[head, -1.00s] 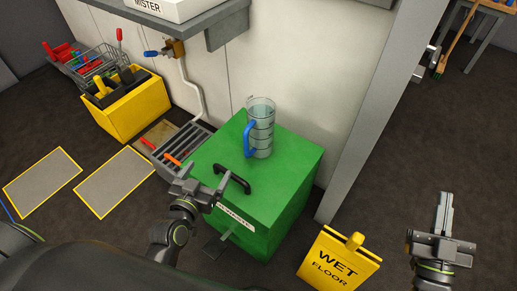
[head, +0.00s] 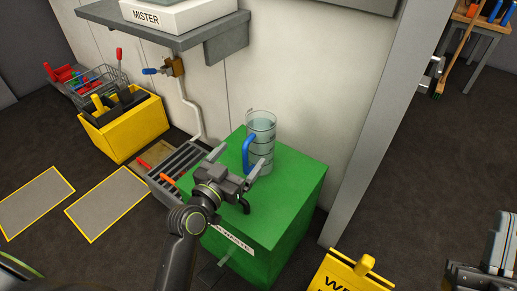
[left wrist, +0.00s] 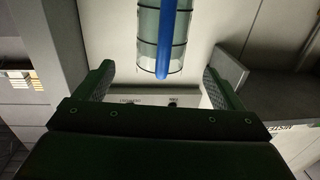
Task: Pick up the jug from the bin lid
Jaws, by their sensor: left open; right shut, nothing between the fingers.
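A clear jug (head: 262,133) with dark bands and a blue handle stands upright on the green bin lid (head: 295,190). My left gripper (head: 239,160) is open just in front of the jug, on its handle side. In the left wrist view the jug (left wrist: 147,35) and its blue handle lie ahead, between the lines of the open fingers (left wrist: 157,80). The handle appears beyond the fingertips, with nothing held. My left arm hides most of the lid's black handle. My right gripper (head: 503,220) is shut and empty at the right edge, far from the jug.
A grey shelf (head: 165,32) with a white MISTER box (head: 180,14) juts from the wall above. A grated drain (head: 178,165) and a yellow caddy (head: 125,128) are left of the bin. A yellow wet-floor sign (head: 350,275) stands in front right.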

